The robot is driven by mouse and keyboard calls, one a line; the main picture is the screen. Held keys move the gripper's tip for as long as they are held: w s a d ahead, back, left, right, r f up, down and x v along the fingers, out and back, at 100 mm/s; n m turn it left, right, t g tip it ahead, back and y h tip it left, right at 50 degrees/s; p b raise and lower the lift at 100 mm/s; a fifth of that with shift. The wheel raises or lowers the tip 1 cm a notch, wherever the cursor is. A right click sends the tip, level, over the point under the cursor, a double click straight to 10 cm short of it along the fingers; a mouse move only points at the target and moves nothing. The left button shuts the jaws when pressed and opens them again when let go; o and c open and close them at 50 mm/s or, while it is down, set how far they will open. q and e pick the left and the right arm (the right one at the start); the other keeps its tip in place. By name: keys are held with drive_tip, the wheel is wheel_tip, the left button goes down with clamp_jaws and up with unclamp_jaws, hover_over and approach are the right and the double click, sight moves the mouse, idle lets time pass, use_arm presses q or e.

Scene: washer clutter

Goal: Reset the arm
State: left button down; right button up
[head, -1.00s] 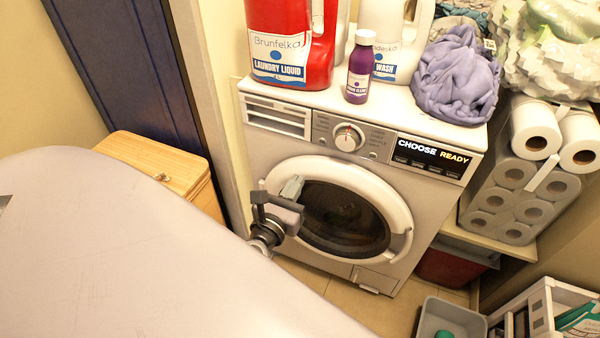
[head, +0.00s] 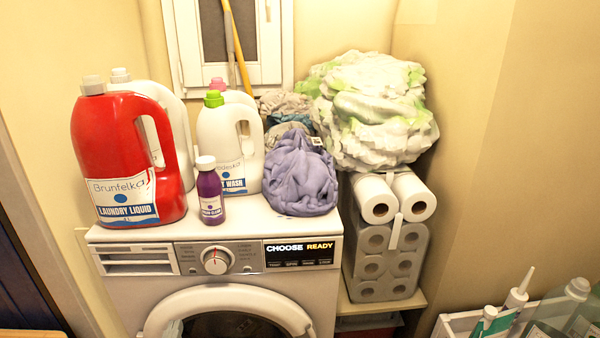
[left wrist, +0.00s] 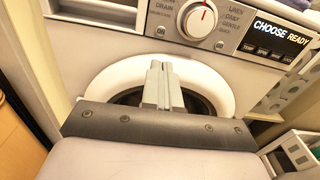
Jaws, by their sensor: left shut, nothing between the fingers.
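My left gripper (left wrist: 158,85) is shut and empty in the left wrist view, its two grey fingers pressed together. It stands in front of the washer's round door (left wrist: 215,82), and the fingers hide part of the dark glass. The washer (head: 125,288) has a dial and a display reading CHOOSE READY. Whether the fingers touch the door I cannot tell. My right gripper is not in view.
On the washer stand a red laundry bottle (head: 125,150), white bottles (head: 222,150), a purple bottle (head: 210,190) and a purple cloth (head: 300,175). Paper rolls (head: 385,265) and a white-green bundle (head: 370,110) are at right. Several bottles (head: 560,310) stand at lower right.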

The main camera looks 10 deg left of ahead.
use_arm(q)
drive_tip(key=s+d+f+n+g+h+p, duration=0.1)
drive_tip(key=s+d+n+g+h+p, duration=0.2)
drive_tip(key=s+n, duration=0.4)
drive_tip(key=s+d+f+n+g+h+p, duration=0.1)
drive_tip(key=s+d+n+g+h+p, duration=0.2)
drive_tip(key=n, duration=2)
drive_tip(key=s+d+g+p, duration=0.1)
drive_tip(key=s+d+p, duration=0.1)
drive_tip(key=s+d, duration=0.2)
drive_tip(key=shift+s+d+f+n, duration=0.2)
drive_tip(key=shift+s+f+n, duration=0.05)
drive_tip(key=shift+f+n, duration=0.15)
